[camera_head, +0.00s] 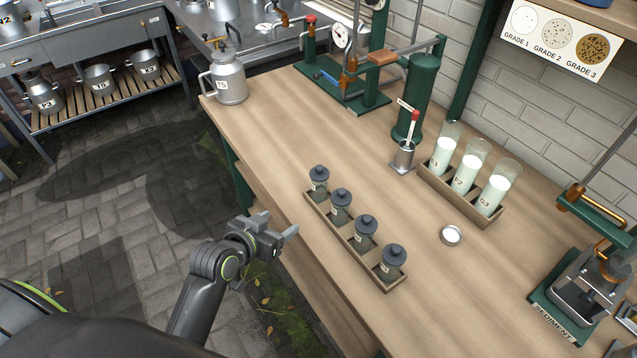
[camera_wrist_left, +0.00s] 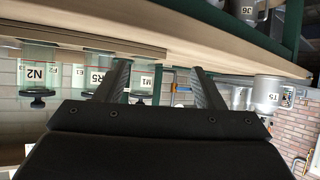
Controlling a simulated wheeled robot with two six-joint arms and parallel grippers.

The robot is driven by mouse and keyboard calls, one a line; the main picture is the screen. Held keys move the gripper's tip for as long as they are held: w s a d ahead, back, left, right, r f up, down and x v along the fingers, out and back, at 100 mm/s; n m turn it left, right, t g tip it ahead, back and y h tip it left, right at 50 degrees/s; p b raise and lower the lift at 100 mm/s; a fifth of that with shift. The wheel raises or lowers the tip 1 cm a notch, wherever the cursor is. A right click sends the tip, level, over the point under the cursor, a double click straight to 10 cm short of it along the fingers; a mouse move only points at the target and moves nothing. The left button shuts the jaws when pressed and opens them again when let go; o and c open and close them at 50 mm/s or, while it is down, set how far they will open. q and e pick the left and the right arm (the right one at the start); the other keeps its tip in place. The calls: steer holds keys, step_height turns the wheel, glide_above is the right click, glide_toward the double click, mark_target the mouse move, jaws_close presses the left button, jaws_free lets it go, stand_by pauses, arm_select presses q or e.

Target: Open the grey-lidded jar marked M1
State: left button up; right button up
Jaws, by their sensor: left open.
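Four small glass jars with dark grey lids stand in a row in a wooden rack (camera_head: 333,231) along the table's near edge. In the left wrist view, which is upside down, the jar marked M1 (camera_wrist_left: 145,80) shows past my finger, beyond the R5 jar (camera_wrist_left: 97,78) and N2 jar (camera_wrist_left: 34,73). By that order, M1 appears to be the rack's far-end jar (camera_head: 319,182); its head-view label is too small to read. Its lid is on in the head view. My left gripper (camera_head: 286,233) is open and empty, off the table's edge and left of the rack. My right gripper is out of view.
A metal can (camera_head: 229,80) is at the far corner. A sediment press (camera_head: 584,285) is at right. Bare tabletop lies between can and jars.

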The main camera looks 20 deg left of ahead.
arm_select(q)
steer(key=m+t+h, duration=0.1)
glide_toward(315, 184)
steer(key=v, duration=0.5)
steer(key=x, duration=0.3)
steer(key=p+x, duration=0.1)
steer(key=x, duration=0.3)
steer(key=p+x, duration=0.1)
steer(key=x, duration=0.2)
steer(key=shift+w+d+r, duration=0.15)
steer(key=shift+w+d, duration=0.05)
steer(key=shift+w, duration=0.25)
steer(key=shift+f+p+x, duration=0.15)
steer(key=shift+p+x, duration=0.1)
steer(key=shift+x, duration=1.1)
steer(key=shift+f+p+x, duration=0.15)
steer(key=shift+p+x, duration=0.05)
steer(key=shift+x, duration=1.2)
steer(key=shift+w+f, duration=0.25)
steer(key=shift+w, duration=0.15)
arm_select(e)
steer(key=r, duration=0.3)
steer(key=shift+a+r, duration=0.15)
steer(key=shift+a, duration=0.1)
arm_select(q)
steer(key=c, duration=1.1)
